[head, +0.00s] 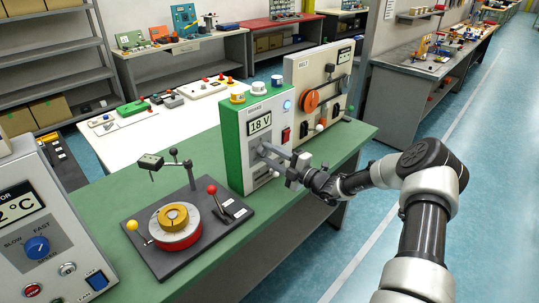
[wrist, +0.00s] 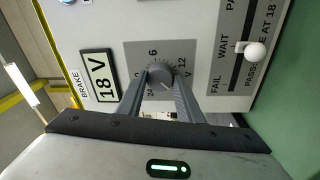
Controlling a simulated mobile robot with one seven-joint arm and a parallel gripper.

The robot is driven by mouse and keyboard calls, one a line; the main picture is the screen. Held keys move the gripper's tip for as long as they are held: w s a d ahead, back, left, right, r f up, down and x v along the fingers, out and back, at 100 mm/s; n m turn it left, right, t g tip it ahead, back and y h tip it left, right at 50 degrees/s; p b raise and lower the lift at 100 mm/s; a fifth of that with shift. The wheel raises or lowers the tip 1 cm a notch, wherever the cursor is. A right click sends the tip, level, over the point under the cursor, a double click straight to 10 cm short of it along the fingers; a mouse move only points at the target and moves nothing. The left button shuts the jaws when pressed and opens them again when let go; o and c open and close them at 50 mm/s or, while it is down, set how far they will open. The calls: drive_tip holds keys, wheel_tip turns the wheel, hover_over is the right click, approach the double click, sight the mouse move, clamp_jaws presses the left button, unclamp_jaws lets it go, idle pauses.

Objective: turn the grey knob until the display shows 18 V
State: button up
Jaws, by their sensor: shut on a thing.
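The grey knob (wrist: 160,76) sits on a grey dial plate (wrist: 184,54) on the front of the green and white brake unit (head: 233,153). My gripper (wrist: 161,84) is shut on the knob, one finger on each side of it. In the head view my gripper (head: 279,157) reaches the unit's front from the right, and the knob is mostly hidden behind the fingers. The display (head: 260,124) reads 18 V. It also reads 18 V, turned sideways, in the wrist view (wrist: 101,77).
A slider with a white handle (wrist: 254,51) is beside the dial, labelled FAIL, WAIT and PASS. A red switch (head: 286,135) is on the unit's front. The belt unit (head: 300,75) stands close behind. A black plate (head: 190,232) with levers is to the left.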

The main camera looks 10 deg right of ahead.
drive_tip(key=o, duration=1.1)
drive_tip(key=shift+c, duration=0.2)
drive_tip(key=b+v, duration=0.1)
drive_tip(key=v, duration=1.6)
drive_tip(key=shift+s, duration=0.2)
